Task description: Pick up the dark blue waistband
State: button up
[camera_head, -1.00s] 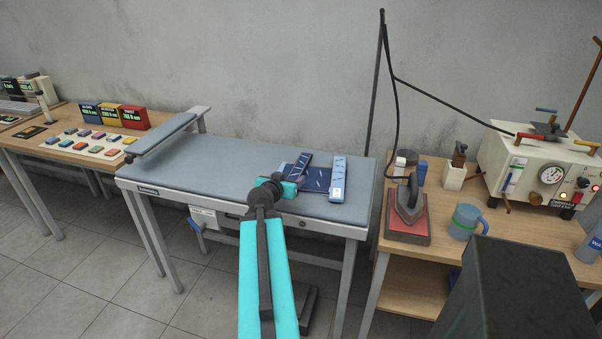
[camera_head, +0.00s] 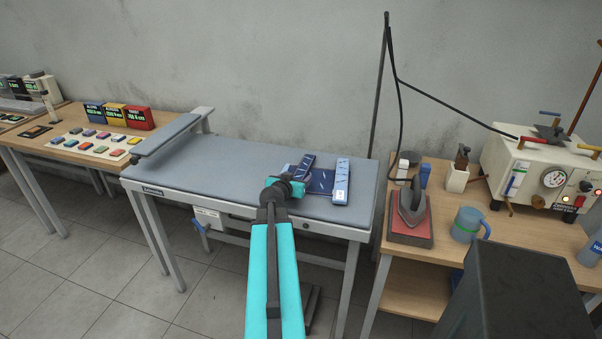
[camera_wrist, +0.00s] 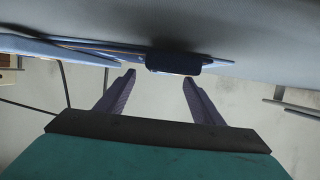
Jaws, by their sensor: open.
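In the wrist view, a dark blue rolled or folded band (camera_wrist: 173,63), which looks like the waistband, lies at the edge of the grey board just beyond my fingertips. My gripper (camera_wrist: 158,80) is open, with the band ahead of the gap and nothing between the fingers. In the head view, a dark blue flat piece (camera_head: 321,182) lies on the grey pressing table (camera_head: 230,170) between two patterned blue strips (camera_head: 341,180). My wrist is over the table's front edge beside it and hides part of the cloth; the fingertips are hard to make out there.
A narrow sleeve board (camera_head: 165,135) stands on the table's left. To the right, an iron (camera_head: 411,205) rests on a red pad, with a blue mug (camera_head: 467,223) and a boiler unit (camera_head: 540,165). The table's middle is clear.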

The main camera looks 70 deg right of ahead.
aim_at(301, 171)
jog(key=shift+d, duration=0.1)
jog(key=shift+w+d+f+p, duration=0.1)
jog(key=shift+d+p, duration=0.55)
jog(key=shift+d, duration=0.05)
jog(key=shift+w+d+f+p, duration=0.1)
jog(key=shift+d+p, duration=0.5)
jog(key=shift+d, duration=0.05)
jog(key=shift+p+x, duration=0.5)
jog(key=shift+x, duration=0.65)
jog(key=shift+w+f, duration=0.1)
jog(key=c, duration=1.2)
jog(key=shift+o, duration=0.2)
